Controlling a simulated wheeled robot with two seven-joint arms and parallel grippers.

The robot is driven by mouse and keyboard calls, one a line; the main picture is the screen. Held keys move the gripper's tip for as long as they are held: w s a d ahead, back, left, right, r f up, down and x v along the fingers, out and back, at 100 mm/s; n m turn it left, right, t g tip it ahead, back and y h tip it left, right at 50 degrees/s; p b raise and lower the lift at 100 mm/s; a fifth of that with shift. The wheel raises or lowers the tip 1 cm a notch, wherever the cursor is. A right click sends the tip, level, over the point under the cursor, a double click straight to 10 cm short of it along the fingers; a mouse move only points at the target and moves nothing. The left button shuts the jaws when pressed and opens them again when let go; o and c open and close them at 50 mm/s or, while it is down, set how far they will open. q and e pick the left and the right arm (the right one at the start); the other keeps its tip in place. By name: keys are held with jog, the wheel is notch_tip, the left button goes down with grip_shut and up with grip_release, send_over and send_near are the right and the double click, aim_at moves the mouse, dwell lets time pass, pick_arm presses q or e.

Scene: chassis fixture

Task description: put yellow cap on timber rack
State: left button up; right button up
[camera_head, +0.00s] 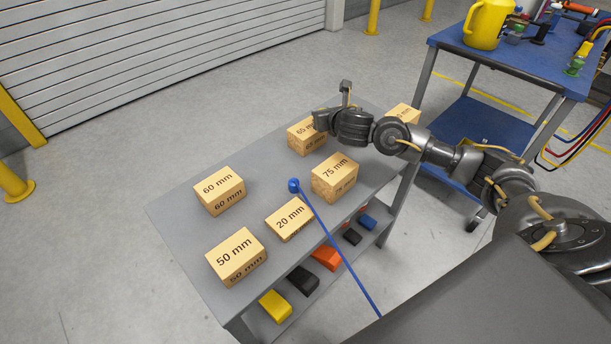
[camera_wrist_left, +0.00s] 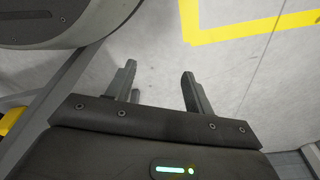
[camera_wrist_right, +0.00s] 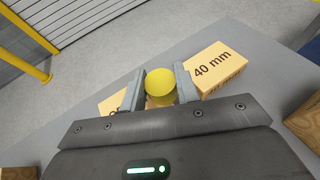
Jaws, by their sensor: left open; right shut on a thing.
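In the right wrist view, my right gripper (camera_wrist_right: 160,75) is shut on the round yellow cap (camera_wrist_right: 160,86), which sits between its fingertips. A wooden block marked 40 mm (camera_wrist_right: 213,68) is just right of the fingers, and another wooden block (camera_wrist_right: 111,104) is partly hidden behind the left finger. Whether the cap touches anything below it is unclear. In the head view, the right gripper (camera_head: 338,103) is over the table's far edge and the cap is hidden. No thing is clearly a timber rack. My left gripper (camera_wrist_left: 158,82) is open and empty above the floor.
Labelled wooden blocks, such as 60 mm (camera_head: 219,190), 50 mm (camera_head: 237,257) and 75 mm (camera_head: 334,178), stand on the grey table (camera_head: 180,222). A blue rod (camera_head: 338,249) crosses the view. A blue cart (camera_head: 505,58) with a yellow jug (camera_head: 486,24) stands at right.

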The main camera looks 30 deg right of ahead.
jog(key=s+d+r+m+g+h+b, duration=0.1)
jog(key=d+r+m+g+h+b, duration=0.2)
jog(key=d, duration=0.7)
jog(key=s+d+m+g+h+b, duration=0.15)
jog(key=d+m+h, duration=0.25)
jog(key=d, duration=0.6)
jog(key=s+d+r+m+g+h+b, duration=0.1)
jog(key=d+r+m+g+h, duration=0.2)
jog(key=d, duration=0.7)
jog(key=shift+m, duration=0.4)
jog(key=a+f, duration=0.3)
jog(key=a, duration=0.1)
jog(key=w+a+f, duration=0.1)
jog(key=a+f, duration=0.2)
jog(key=a, duration=0.1)
jog(key=a+f, duration=0.3)
jog(key=a, duration=0.2)
jog(key=shift+w+f+p, duration=0.2)
jog(key=shift+f+p, duration=0.1)
pick_arm(q)
jog(key=w+d+r, duration=0.1)
jog(key=w+r, duration=0.3)
jog(key=r, duration=0.5)
jog(key=shift+t, duration=0.4)
pick_arm(e)
jog(key=shift+a+f, duration=0.25)
jog(key=shift+a, duration=0.1)
